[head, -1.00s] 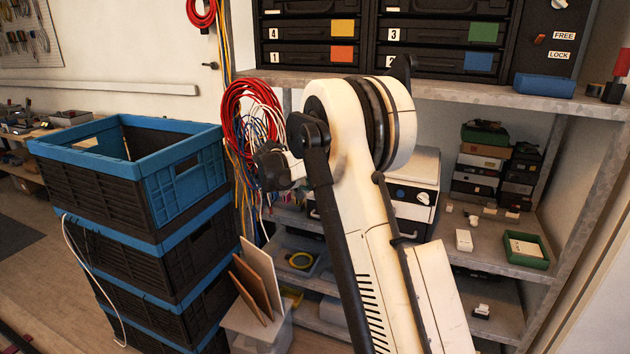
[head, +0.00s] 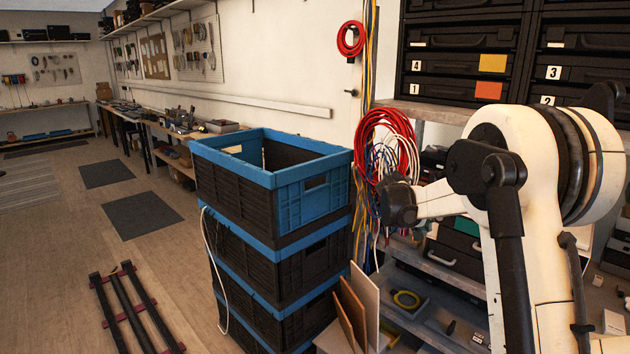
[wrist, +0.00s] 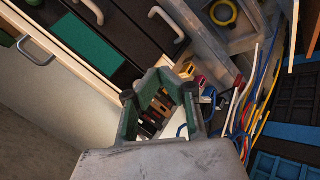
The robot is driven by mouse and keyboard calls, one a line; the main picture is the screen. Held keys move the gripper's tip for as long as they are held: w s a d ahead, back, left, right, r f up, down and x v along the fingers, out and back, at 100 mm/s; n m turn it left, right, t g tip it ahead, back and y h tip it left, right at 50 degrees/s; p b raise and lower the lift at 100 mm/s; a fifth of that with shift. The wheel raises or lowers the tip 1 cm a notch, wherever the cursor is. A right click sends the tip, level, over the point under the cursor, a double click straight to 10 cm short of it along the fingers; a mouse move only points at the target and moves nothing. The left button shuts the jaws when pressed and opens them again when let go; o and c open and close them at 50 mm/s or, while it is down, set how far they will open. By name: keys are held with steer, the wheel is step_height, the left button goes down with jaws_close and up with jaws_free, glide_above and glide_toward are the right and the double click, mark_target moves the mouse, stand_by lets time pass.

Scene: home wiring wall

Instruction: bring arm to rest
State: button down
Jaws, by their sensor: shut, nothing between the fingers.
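My gripper (wrist: 170,80) shows in the wrist view, at the lower middle. Its green and black fingers are drawn together at their tips, with nothing held. Small parts on a surface beyond show through the gap behind the tips. In the head view my white and black arm is raised on the right, and I cannot make out the gripper there.
A stack of black and blue crates (head: 318,199) stands left of my arm. Hanging cables (head: 385,140) and shelf drawers (head: 458,67) are behind it. Open floor (head: 60,235) lies left, with a black rail frame (head: 128,310). Grey-handled drawers (wrist: 105,30) face the wrist camera.

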steer(key=s+a+r+y, duration=0.1)
steer(key=s+a+r, duration=0.3)
steer(key=s, duration=0.3)
steer(key=s+a+r+t+y, duration=0.1)
steer(key=s+a+r+y, duration=0.1)
steer(key=s+a+r, duration=0.35)
steer(key=s+a+r+y, duration=0.1)
steer(key=s+a+r, duration=0.1)
steer(key=s, duration=0.7)
steer(key=s+a+f+y, duration=0.1)
steer(key=s+a, duration=0.2)
steer(key=s, duration=0.5)
steer(key=s+a+f+t+y, duration=0.1)
steer(key=s+a+f, duration=0.1)
steer(key=s, duration=0.6)
steer(key=s+a+f+y, duration=0.1)
steer(key=s+a, duration=0.4)
steer(key=s, duration=0.3)
steer(key=shift+s+f+t+y+p, duration=0.25)
steer(key=shift+f+t+y+p, duration=0.15)
